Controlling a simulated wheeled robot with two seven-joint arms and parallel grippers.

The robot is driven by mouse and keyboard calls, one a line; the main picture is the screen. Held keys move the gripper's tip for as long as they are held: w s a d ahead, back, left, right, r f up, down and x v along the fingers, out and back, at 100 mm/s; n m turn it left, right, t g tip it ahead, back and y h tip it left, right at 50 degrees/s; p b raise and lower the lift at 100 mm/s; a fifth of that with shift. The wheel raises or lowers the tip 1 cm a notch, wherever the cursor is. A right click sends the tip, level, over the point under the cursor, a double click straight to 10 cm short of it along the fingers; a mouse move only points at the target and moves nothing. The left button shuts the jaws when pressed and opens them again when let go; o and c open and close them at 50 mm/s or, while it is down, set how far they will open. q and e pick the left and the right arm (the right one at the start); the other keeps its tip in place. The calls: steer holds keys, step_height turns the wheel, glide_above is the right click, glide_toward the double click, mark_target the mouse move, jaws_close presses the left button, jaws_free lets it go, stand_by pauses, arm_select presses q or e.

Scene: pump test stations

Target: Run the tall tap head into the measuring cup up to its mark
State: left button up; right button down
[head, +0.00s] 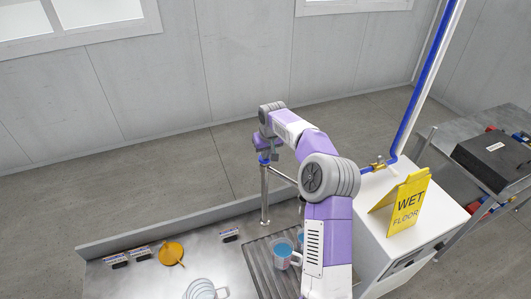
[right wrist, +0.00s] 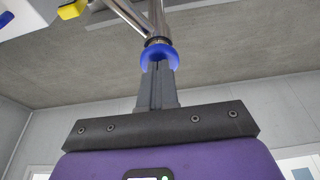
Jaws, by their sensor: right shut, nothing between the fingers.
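The tall tap head (head: 264,200) is a metal post with a blue part near its top and a spout running right. My right gripper (head: 265,153) is at the top of this post. In the right wrist view its fingers (right wrist: 157,85) are shut together with nothing between them, right at the blue round part (right wrist: 159,54); I cannot tell whether they touch it. The measuring cup (head: 283,254) stands on the ribbed drain area below the spout, with blue showing inside. Its mark cannot be read, and my arm hides part of the spout's end. My left gripper is not in view.
A steel counter (head: 150,285) holds a yellow round item (head: 171,253), small labelled blocks (head: 140,254) and a pale round vessel (head: 200,290). A white cabinet with a yellow wet floor sign (head: 401,203) and a blue-and-white pipe (head: 425,80) stands at right.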

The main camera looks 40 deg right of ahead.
steer(key=shift+s+a+f, duration=0.1)
steer(key=shift+s+f, duration=0.05)
steer(key=shift+f, duration=0.35)
steer(key=shift+r+p, duration=0.5)
steer(key=shift+r, duration=0.05)
step_height(320, 180, up, 4)
steer(key=p, duration=0.3)
steer(key=shift+r, duration=0.2)
steer(key=b+v, duration=0.1)
steer(key=v, duration=0.8)
steer(key=shift+r, duration=0.25)
